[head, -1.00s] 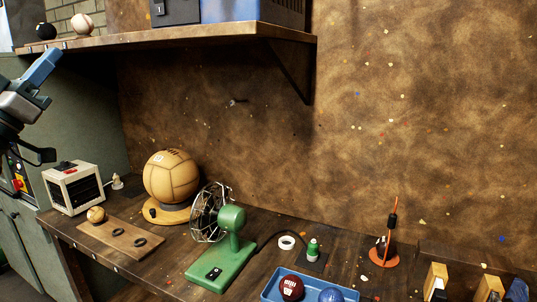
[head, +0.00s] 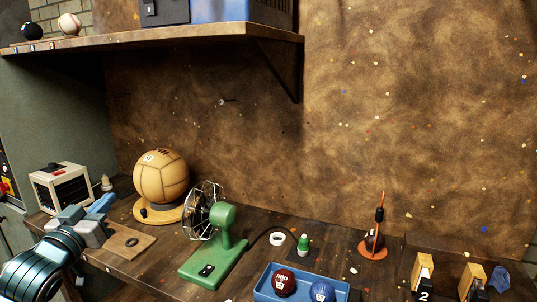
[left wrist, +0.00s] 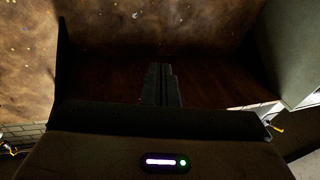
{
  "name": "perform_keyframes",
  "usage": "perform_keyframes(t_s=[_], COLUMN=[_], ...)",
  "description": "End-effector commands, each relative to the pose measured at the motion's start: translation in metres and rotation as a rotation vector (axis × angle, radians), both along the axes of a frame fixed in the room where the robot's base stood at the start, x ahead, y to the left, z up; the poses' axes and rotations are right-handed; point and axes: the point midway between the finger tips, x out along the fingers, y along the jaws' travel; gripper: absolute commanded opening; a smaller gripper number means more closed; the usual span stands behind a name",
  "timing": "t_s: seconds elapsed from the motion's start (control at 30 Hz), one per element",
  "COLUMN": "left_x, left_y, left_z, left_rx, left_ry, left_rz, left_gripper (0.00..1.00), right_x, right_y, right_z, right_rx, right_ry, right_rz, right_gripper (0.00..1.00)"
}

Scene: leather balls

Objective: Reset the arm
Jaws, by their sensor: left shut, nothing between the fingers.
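My left gripper (head: 102,204) is at the lower left of the head view, in front of the wooden board (head: 128,248) on the bench. It hides the small tan ball's spot on that board. In the left wrist view its two dark fingers (left wrist: 162,84) lie together, shut and empty. My right gripper is not in view.
A tan leather ball (head: 161,176) sits on a round stand behind the gripper. A green fan (head: 225,240) stands to the right, with a blue tray (head: 267,284) holding two balls. A white box heater (head: 60,187) stands at left. A shelf (head: 180,37) overhangs the bench.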

Motion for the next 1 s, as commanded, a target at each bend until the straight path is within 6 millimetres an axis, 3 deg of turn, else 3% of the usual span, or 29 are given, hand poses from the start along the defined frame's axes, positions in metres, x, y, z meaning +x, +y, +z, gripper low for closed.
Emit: perform_keyframes(t_s=[0.03,0.1,0.27,0.4,0.5,0.6,0.8,0.97,1.0], left_x=[-0.006,-0.019,-0.070,-0.135,-0.182,-0.222,-0.291,-0.341,-0.333], left_y=[-0.007,-0.014,-0.031,-0.045,-0.053,-0.060,-0.072,-0.080,-0.078], left_z=[-0.043,-0.095,-0.205,-0.287,-0.327,-0.353,-0.387,-0.402,-0.414], left_rx=[0.007,0.034,0.099,0.158,0.192,0.217,0.251,0.268,0.272], left_ry=[0.090,0.211,0.497,0.755,0.915,1.040,1.246,1.390,1.386], left_rz=[0.017,0.047,0.093,0.113,0.114,0.108,0.087,0.065,0.066], left_gripper=[0.00,0.00,0.00,0.00,0.00,0.00,0.00,0.00,0.00], right_x=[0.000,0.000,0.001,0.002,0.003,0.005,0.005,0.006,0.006], right_y=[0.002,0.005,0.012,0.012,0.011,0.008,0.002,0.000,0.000], right_z=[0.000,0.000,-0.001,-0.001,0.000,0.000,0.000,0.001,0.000], right_rx=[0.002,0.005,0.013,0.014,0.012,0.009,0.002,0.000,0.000], right_ry=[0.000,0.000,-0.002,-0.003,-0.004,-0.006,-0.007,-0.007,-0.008], right_rz=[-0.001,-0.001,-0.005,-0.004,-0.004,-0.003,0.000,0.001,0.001], right_gripper=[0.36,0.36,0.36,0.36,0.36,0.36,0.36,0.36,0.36])
